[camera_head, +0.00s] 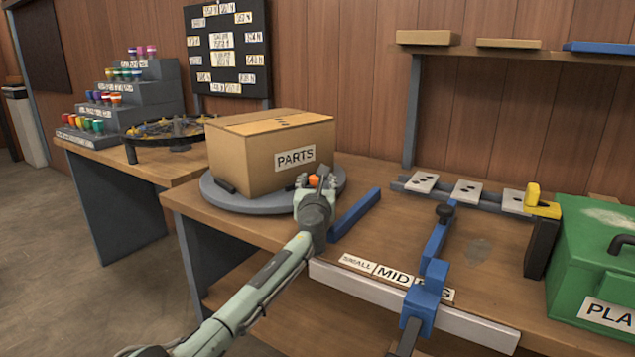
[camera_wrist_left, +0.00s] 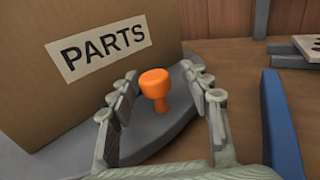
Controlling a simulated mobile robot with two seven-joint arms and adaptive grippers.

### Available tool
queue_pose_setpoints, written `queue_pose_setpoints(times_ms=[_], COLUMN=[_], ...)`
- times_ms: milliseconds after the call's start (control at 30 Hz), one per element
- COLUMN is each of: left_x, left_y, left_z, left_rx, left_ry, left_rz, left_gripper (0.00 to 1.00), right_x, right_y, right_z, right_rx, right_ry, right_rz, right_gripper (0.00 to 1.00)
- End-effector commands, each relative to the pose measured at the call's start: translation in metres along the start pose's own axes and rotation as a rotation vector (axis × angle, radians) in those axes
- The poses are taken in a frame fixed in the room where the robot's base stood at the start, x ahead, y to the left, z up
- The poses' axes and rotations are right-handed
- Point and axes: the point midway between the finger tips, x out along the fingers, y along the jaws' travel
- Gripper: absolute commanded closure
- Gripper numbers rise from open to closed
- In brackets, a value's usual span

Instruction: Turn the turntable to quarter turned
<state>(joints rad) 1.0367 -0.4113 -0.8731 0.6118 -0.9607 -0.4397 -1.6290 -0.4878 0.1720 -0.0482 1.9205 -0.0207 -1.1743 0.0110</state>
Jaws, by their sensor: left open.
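The grey round turntable (camera_head: 252,203) lies on the workbench and carries a cardboard box labelled PARTS (camera_head: 250,155). An orange knob (camera_wrist_left: 155,88) stands on the turntable's rim, close to the box's labelled face. It shows only partly in the head view (camera_head: 314,181), behind my fingers. My left gripper (camera_head: 312,184) is at the rim; in the left wrist view its open fingers (camera_wrist_left: 160,105) stand on either side of the knob, with gaps visible. The turntable also shows in the left wrist view (camera_wrist_left: 62,155). My right gripper is not in view.
A blue bar (camera_head: 354,214) lies right of the turntable. A blue clamp (camera_head: 432,265) grips the bench's front edge. A green box (camera_head: 590,260) stands at the far right. A round rack (camera_head: 165,132) stands on the left table. Open bench lies between bar and clamp.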

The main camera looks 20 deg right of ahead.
Motion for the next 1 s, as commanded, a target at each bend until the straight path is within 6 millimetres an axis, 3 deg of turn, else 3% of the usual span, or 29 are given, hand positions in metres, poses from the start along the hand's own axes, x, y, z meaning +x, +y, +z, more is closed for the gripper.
queue_pose_setpoints(times_ms=[167, 367, 800, 1000], left_x=[-0.003, -0.019, -0.092, -0.115], left_y=[0.001, 0.001, 0.000, 0.000], left_z=[-0.001, -0.002, 0.000, 0.000], left_rx=[-0.001, -0.004, -0.001, -0.001], left_ry=[0.000, -0.001, -0.001, 0.000], left_rz=[0.002, 0.000, -0.001, -0.001], left_gripper=[0.52, 0.52, 0.52, 0.52], right_x=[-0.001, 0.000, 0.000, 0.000], right_y=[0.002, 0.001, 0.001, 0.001], right_z=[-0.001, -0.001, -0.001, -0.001], right_rx=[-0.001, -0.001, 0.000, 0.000], right_ry=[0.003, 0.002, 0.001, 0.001], right_rz=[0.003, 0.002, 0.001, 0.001], right_gripper=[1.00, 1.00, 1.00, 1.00])
